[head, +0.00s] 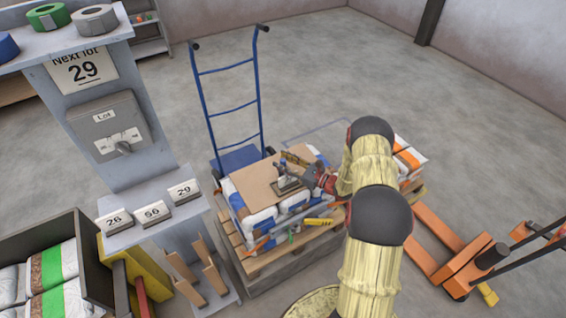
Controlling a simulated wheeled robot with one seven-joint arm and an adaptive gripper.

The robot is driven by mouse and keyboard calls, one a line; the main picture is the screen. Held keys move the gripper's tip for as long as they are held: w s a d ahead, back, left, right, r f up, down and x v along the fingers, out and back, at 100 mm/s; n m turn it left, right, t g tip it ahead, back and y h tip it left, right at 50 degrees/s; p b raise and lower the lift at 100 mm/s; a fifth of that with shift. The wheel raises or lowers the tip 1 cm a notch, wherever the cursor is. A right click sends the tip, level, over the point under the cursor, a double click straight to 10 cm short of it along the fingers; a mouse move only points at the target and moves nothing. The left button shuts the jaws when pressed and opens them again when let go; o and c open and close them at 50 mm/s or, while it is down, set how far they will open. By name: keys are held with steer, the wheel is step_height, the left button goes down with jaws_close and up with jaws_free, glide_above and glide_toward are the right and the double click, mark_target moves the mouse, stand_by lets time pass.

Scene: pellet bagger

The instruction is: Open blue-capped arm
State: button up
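A small metal device (288,184) sits on the brown cardboard sheet on top of the stacked bags. A small blue tip (283,162) shows at its upper end; it is too small to tell whether its arm is open or closed. My gripper (306,177) reaches in from the right, dark with red parts, at or right beside the device. I cannot tell whether it touches it. The fingertips are too small and partly hidden, so their opening does not show. My yellow-sleeved arm hides part of the load behind it.
The bags stand on a wooden pallet (262,262), with a blue hand truck (229,100) behind it. An orange pallet jack (470,262) stands at right. A grey post (107,110) with number blocks and a bin of bags (88,262) are at left.

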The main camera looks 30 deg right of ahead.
steer(key=c, duration=0.3)
jaws_close()
stand_by(0.7)
